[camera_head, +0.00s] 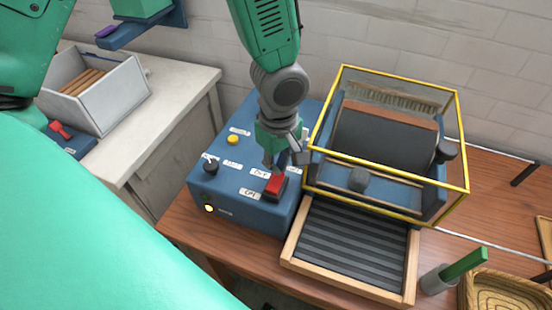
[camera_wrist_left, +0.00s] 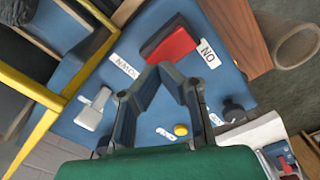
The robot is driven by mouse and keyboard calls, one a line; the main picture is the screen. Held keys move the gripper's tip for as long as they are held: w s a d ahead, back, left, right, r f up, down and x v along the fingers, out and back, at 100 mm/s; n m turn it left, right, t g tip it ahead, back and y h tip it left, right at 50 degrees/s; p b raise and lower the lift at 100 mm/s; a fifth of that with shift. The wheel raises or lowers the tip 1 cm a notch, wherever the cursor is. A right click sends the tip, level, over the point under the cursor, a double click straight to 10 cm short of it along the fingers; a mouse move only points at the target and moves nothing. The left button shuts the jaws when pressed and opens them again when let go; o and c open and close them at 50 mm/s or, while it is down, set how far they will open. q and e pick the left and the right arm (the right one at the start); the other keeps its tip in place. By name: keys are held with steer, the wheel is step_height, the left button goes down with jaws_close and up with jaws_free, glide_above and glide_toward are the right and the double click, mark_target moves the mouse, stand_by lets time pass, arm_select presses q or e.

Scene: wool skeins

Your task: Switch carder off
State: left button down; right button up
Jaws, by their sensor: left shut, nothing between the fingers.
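The carder's blue control box (camera_head: 233,205) stands on the wooden table. A red rocker switch (camera_head: 275,185) sits in a dark frame near its right front edge, between labels; it also shows in the left wrist view (camera_wrist_left: 168,50) beside a label reading ON. I cannot tell which way it is tipped. My left gripper (camera_head: 270,166) points down just behind the switch, shut and empty. In the left wrist view its fingertips (camera_wrist_left: 170,68) are close to the switch's edge; I cannot tell whether they touch. A small pale lamp (camera_head: 209,208) on the box front looks lit. My right gripper is out of view.
A yellow button (camera_head: 233,139) and a black knob (camera_head: 211,165) sit left of the switch. The carder's yellow-framed guard (camera_head: 393,208) stands close on the right, above a ribbed tray (camera_head: 350,245). A white bin (camera_head: 115,108) is on the left counter.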

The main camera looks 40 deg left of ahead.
arm_select(q)
steer(key=shift+f+b, duration=0.55)
steer(key=shift+f, duration=0.45)
stand_by(0.3)
step_height(320, 180, up, 7)
steer(key=p, duration=0.7)
steer(key=shift+r, duration=0.1)
stand_by(0.5)
